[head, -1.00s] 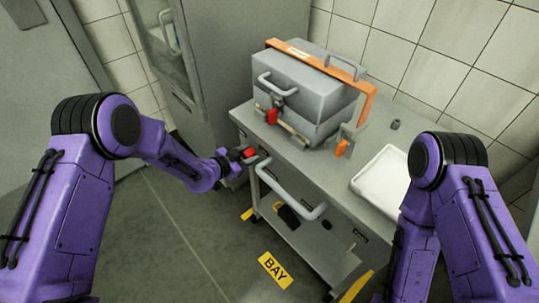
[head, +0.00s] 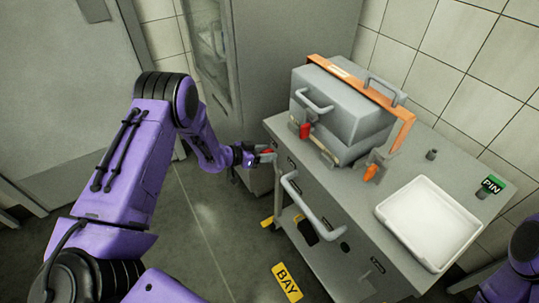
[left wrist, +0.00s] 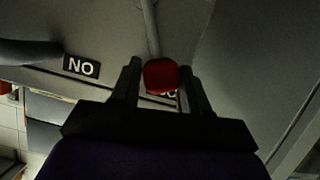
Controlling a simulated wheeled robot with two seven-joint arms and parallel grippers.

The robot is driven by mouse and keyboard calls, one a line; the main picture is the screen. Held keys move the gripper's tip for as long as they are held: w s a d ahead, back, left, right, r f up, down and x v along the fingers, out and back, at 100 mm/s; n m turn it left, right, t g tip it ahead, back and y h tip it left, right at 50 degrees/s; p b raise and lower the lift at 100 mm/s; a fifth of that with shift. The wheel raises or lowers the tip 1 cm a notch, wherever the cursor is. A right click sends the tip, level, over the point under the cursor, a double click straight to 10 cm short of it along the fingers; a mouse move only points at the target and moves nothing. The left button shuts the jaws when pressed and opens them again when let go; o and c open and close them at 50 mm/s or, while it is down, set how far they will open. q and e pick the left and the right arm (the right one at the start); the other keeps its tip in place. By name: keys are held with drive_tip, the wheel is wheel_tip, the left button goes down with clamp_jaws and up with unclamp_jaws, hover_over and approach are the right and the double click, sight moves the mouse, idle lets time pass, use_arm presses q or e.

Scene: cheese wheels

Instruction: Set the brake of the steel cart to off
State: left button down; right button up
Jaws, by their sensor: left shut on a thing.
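The steel cart (head: 300,172) stands at centre right in the head view, with a looped grey handle (head: 312,205) on its near side. A red knob (head: 267,151) is at the left end of its top edge. My left gripper (head: 255,157) is there, and the left wrist view shows the red knob (left wrist: 160,76) between its fingers, with the jaws shut on it. A black label (left wrist: 82,67) reading "NO", perhaps "ON" upside down, is left of the knob. Another label behind the knob is mostly hidden. My right gripper is out of view.
A grey cabinet (head: 290,60) stands behind my left gripper. A yellow "BAY" sign (head: 287,282) is on the floor.

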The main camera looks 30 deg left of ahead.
use_arm(q)
drive_tip(key=shift+s+a+f, duration=0.1)
drive_tip(key=shift+a+f, duration=0.1)
drive_tip(key=shift+f, duration=0.2)
drive_tip(key=c, duration=0.8)
unclamp_jaws()
drive_tip(key=shift+c, duration=0.2)
drive_tip(key=shift+o, duration=0.6)
drive_tip(key=shift+w+f, duration=0.25)
drive_tip(key=shift+w, duration=0.05)
drive_tip(key=shift+s+r, duration=0.1)
drive_tip(key=shift+r, duration=0.15)
drive_tip(key=v, duration=1)
drive_tip(key=shift+s+a, duration=0.15)
drive_tip(key=shift+r, duration=0.1)
drive_tip(key=shift+s, duration=0.1)
